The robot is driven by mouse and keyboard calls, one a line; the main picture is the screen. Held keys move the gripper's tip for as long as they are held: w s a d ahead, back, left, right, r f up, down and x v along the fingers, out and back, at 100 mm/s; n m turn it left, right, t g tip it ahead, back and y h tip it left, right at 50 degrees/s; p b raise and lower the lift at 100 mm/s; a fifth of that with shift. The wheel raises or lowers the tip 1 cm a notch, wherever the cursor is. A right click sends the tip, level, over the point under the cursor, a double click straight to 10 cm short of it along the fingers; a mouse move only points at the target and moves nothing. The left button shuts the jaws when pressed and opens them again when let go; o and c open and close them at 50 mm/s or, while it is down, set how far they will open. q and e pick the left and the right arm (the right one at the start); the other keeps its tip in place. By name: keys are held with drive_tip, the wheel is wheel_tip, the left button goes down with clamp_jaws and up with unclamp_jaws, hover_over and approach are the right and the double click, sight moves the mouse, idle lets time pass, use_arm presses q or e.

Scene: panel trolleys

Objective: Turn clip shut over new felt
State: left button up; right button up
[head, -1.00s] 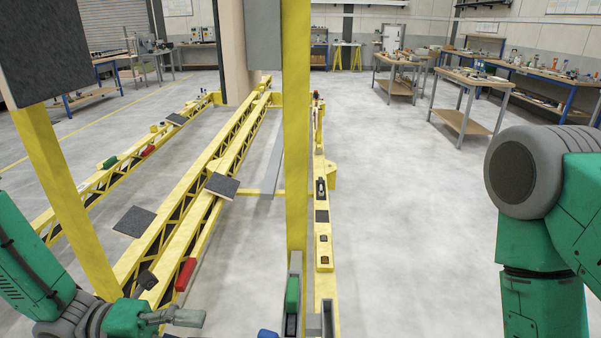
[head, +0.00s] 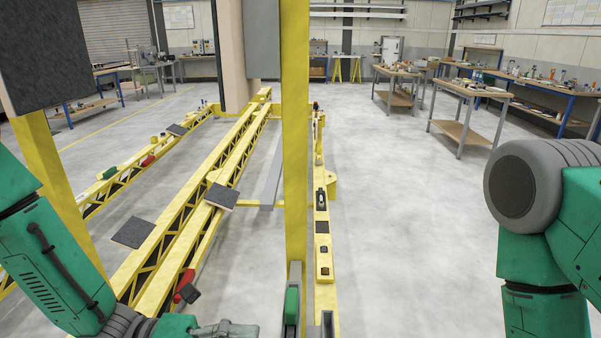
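Several dark grey felt-like pads show on the yellow trolley: one at the left of the long beams (head: 133,232), one on the beams (head: 221,196). A green clip handle (head: 291,305) stands in a grey channel at the foot of the yellow post. I cannot tell which clip or felt is the task's. My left gripper (head: 240,330) is at the bottom edge, left of the green handle and apart from it; its opening is unclear. My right gripper is out of view.
A yellow post (head: 295,150) rises in front of me. A large dark pad (head: 55,50) on another post fills the upper left. A yellow rail (head: 322,240) with black fittings runs right of the post. The floor (head: 410,220) farther right is clear; workbenches (head: 470,100) stand beyond.

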use_arm(q)
drive_tip(key=c, duration=1)
drive_tip(key=shift+w+b, duration=0.3)
drive_tip(key=shift+w, duration=0.15)
drive_tip(key=shift+w+d+f, duration=0.1)
drive_tip(key=shift+w+d, duration=0.05)
drive_tip(key=shift+w+d+b, duration=0.25)
drive_tip(key=shift+w+b, duration=0.05)
drive_tip(key=shift+w, duration=0.1)
